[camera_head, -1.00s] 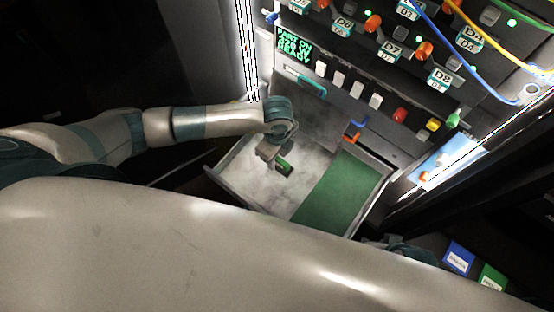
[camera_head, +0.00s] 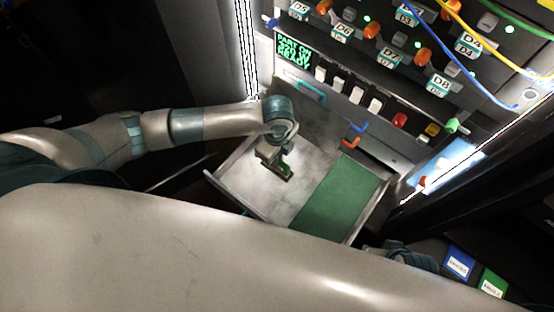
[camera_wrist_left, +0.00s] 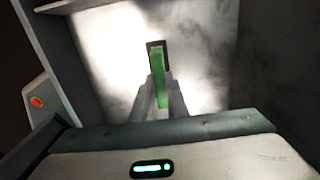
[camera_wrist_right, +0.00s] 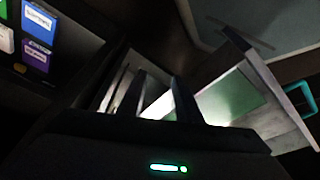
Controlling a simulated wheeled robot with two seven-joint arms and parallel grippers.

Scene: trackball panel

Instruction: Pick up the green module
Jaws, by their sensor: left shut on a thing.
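The green module (camera_head: 287,170) is a small green and dark piece in the bare light-grey half of the open drawer (camera_head: 315,148). My left gripper (camera_head: 279,164) reaches down over it and is shut on it. In the left wrist view the module (camera_wrist_left: 159,82) is a narrow green bar with a dark far end, and the two grey fingers (camera_wrist_left: 158,93) press on its sides. I cannot tell whether it touches the drawer floor. My right gripper (camera_wrist_right: 158,100) is open, with nothing seen between its dark fingers. It is mostly hidden in the head view.
A green mat (camera_head: 340,196) covers the drawer's right half. Behind stands a panel with switches, colored knobs and cables, and a lit display (camera_head: 295,50). Blue (camera_head: 458,262) and green (camera_head: 493,283) labelled bins sit at the lower right. The drawer walls rise around my left gripper.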

